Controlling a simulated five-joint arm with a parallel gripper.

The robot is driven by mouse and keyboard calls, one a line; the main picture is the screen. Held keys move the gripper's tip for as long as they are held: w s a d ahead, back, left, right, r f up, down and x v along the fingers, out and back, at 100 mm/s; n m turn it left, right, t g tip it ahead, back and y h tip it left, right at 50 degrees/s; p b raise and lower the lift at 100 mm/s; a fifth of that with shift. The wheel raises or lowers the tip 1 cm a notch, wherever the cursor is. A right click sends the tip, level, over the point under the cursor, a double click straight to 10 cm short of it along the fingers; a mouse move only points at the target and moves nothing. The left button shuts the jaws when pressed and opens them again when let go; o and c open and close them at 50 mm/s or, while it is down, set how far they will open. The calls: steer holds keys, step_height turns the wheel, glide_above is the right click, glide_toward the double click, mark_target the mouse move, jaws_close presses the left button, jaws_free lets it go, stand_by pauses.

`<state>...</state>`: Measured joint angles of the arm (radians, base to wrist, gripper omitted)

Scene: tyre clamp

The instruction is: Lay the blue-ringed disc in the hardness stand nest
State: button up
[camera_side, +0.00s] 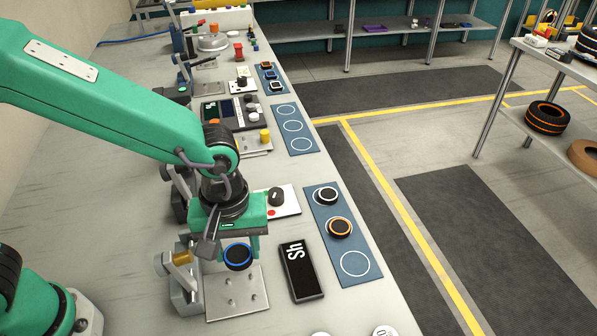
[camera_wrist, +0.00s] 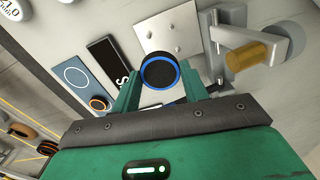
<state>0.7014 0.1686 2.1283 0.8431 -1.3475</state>
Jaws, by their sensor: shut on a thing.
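The blue-ringed disc (camera_side: 238,257) is black with a blue rim. My gripper (camera_side: 240,247) is shut on it and holds it above the back part of a metal plate (camera_side: 250,302). In the wrist view the disc (camera_wrist: 160,72) sits between the two green fingers (camera_wrist: 163,86). The plate carries several small upright pins and has a stand with a brass-coloured cylinder (camera_side: 182,258) on its left. The plate also shows in the wrist view (camera_wrist: 182,33). A black block marked "Sh" (camera_side: 300,270) lies right of the plate. I cannot tell the exact gap between disc and plate.
A blue mat (camera_side: 340,245) at the right holds a white-ringed disc (camera_side: 326,195), an orange-ringed disc (camera_side: 340,227) and an empty white circle. A white panel with a black knob (camera_side: 277,197) stands behind the gripper. Other stations line the bench further back.

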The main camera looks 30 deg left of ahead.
steer(key=shift+s+a+n, duration=0.3)
steer(key=shift+s, duration=0.05)
glide_above(242, 289)
steer(key=shift+f, duration=3.15)
steer(key=shift+f, duration=0.1)
steer(key=shift+f, duration=1.8)
steer(key=shift+f, duration=0.15)
steer(key=o, duration=1)
steer(key=shift+r, duration=0.2)
steer(key=shift+r, duration=6)
